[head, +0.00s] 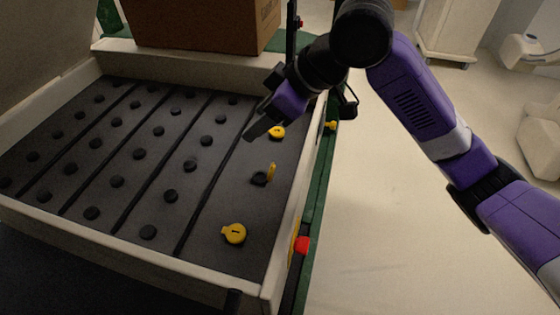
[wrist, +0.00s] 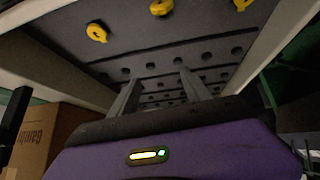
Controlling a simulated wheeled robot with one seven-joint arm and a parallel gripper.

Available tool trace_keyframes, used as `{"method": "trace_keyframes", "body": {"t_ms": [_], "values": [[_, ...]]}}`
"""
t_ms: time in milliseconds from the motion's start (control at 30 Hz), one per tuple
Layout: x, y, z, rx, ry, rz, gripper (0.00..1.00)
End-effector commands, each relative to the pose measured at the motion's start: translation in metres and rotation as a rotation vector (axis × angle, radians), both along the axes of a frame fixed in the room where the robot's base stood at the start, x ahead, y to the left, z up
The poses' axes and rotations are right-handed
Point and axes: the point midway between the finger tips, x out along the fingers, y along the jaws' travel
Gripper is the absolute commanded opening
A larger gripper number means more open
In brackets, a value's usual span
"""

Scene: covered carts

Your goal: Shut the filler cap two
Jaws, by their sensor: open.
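Three yellow filler caps run along the right side of the dark cart bed in the head view. The middle cap (head: 270,172) stands tilted up on edge beside its dark round opening (head: 259,179), so it is open. The near cap (head: 234,233) and the far cap (head: 277,132) lie flat. No number shows on any of them. My gripper (head: 254,131) is open and empty above the bed, left of the far cap and beyond the middle one. In the wrist view its two fingers (wrist: 158,78) stand apart, with yellow caps at the top edge.
Rows of black knobs (head: 139,154) and dark grooves cover the bed. A pale raised rim (head: 285,235) surrounds it. A cardboard box (head: 200,22) stands at the far end. A red button (head: 302,244) is on the right side. Open floor lies to the right.

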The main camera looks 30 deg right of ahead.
Motion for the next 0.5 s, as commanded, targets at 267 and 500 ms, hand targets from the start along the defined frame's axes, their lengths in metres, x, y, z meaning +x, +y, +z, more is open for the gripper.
{"method": "trace_keyframes", "body": {"t_ms": [267, 500], "values": [[-0.048, -0.018, -0.037, -0.112, 0.239, 0.05, 0.56], [-0.047, -0.017, -0.057, -0.127, 0.256, 0.048, 0.56]]}}
